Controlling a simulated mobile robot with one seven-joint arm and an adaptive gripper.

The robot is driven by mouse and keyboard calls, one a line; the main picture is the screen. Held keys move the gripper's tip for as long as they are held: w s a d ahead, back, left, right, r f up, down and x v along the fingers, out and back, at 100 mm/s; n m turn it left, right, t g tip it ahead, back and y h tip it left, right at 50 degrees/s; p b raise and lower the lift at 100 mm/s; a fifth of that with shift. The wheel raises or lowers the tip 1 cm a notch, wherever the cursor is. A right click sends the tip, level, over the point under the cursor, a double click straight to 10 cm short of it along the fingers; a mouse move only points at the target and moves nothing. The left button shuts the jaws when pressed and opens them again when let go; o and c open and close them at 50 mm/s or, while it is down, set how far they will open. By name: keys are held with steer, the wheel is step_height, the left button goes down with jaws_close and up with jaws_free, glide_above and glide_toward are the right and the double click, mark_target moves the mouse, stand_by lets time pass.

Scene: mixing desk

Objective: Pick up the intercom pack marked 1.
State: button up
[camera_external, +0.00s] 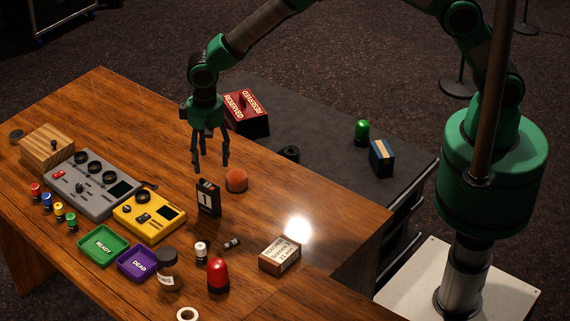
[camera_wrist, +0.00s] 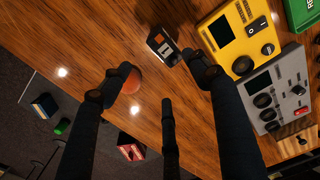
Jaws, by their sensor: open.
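The intercom pack marked 1 (camera_external: 208,199) is a small black box standing upright on the wooden desk, with a white label bearing a 1. In the wrist view the pack (camera_wrist: 162,46) is at the upper middle, beyond my fingertips. My gripper (camera_external: 210,166) is open and empty, pointing down above the desk, behind the pack in the external view. Its dark fingers (camera_wrist: 160,90) are spread wide in the wrist view. An orange ball (camera_external: 236,180) sits on the desk just right of the pack and near my gripper.
A yellow device (camera_external: 149,216) and a grey mixer (camera_external: 95,184) lie left of the pack. Green (camera_external: 101,246) and purple (camera_external: 138,263) trays, a red lamp (camera_external: 218,275) and a small box (camera_external: 280,255) stand in front. A red RESERVED box (camera_external: 246,113) stands on the dark surface behind.

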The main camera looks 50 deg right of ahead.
mark_target(209, 183)
steer(key=shift+s+a+f, duration=0.3)
steer(key=shift+a+f, duration=0.35)
steer(key=shift+f, duration=0.15)
steer(key=shift+f, duration=4.3)
steer(key=shift+f, duration=0.15)
steer(key=shift+s+f, duration=0.1)
steer(key=shift+f, duration=2.35)
steer(key=c, duration=1.5)
